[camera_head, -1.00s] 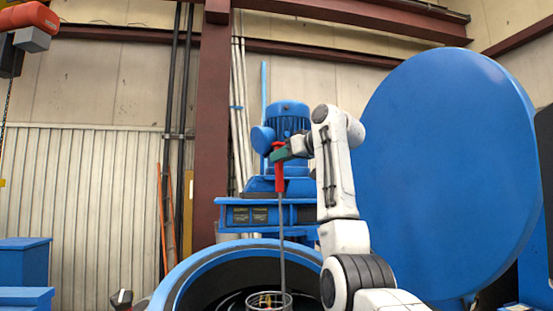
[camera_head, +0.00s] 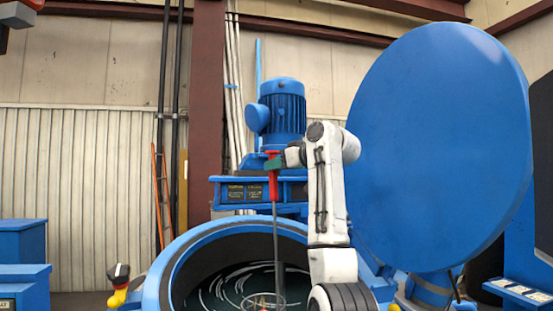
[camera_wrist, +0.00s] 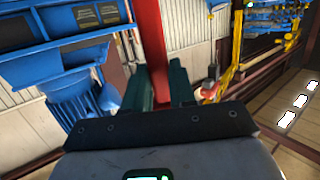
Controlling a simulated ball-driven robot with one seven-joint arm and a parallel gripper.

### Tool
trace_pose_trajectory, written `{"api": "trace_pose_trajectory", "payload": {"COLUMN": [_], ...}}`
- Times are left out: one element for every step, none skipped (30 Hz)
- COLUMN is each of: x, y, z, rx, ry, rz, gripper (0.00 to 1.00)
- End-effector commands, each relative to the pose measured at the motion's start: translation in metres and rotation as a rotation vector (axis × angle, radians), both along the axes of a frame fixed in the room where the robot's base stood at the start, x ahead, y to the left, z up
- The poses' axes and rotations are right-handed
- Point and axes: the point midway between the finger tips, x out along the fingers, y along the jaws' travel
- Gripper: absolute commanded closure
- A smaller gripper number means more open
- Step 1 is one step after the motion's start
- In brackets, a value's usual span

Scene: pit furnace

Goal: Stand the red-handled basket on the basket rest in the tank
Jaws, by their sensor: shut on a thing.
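My gripper (camera_head: 281,160) is shut on the red handle of the red-handled basket (camera_head: 273,181). The handle runs down into a long thin upright rod, with a round wire basket at its foot, cut off by the bottom edge. In the wrist view the red handle (camera_wrist: 149,40) stands between my green fingers (camera_wrist: 160,78). The basket hangs in front of or over the round blue tank (camera_head: 160,283), whose dark inside shows pale curved streaks. I cannot tell how deep the basket is. No basket rest can be made out.
A large round blue lid (camera_head: 435,150) stands at the right, close to my arm. A blue motor (camera_head: 283,110) on a blue frame stands behind the tank. Blue boxes (camera_head: 22,240) are at the left.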

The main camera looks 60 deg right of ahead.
Motion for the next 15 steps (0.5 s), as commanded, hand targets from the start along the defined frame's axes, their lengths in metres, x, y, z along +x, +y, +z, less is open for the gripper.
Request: {"api": "trace_pose_trajectory", "payload": {"x": [-0.001, -0.001, -0.001, -0.001, -0.001, -0.001, -0.001, -0.001, -0.001, -0.001, -0.001, -0.001, -0.001, -0.001, -0.001], "y": [0.001, 0.001, 0.001, 0.001, 0.001, 0.001, 0.001, 0.001, 0.001, 0.0, 0.001, 0.001, 0.0, 0.001, 0.0], "z": [-0.008, -0.011, -0.016, -0.019, -0.022, -0.027, -0.03, -0.033, -0.038, -0.041, -0.044, -0.049, -0.052, -0.055, -0.059], "rx": [-0.005, -0.004, -0.004, -0.004, -0.004, -0.004, -0.004, -0.004, -0.004, -0.004, -0.004, -0.004, -0.004, -0.004, -0.004], "ry": [-0.006, -0.006, -0.006, -0.006, -0.006, -0.006, -0.006, -0.006, -0.006, -0.006, -0.006, -0.006, -0.006, -0.006, -0.006], "rz": [0.0, -0.001, -0.001, -0.001, -0.001, -0.001, -0.001, -0.001, -0.001, -0.001, -0.001, -0.001, -0.001, -0.001, -0.001], "gripper": [1.0, 1.0, 1.0, 1.0, 1.0, 1.0, 1.0, 1.0, 1.0, 1.0, 1.0, 1.0, 1.0, 1.0, 1.0]}}
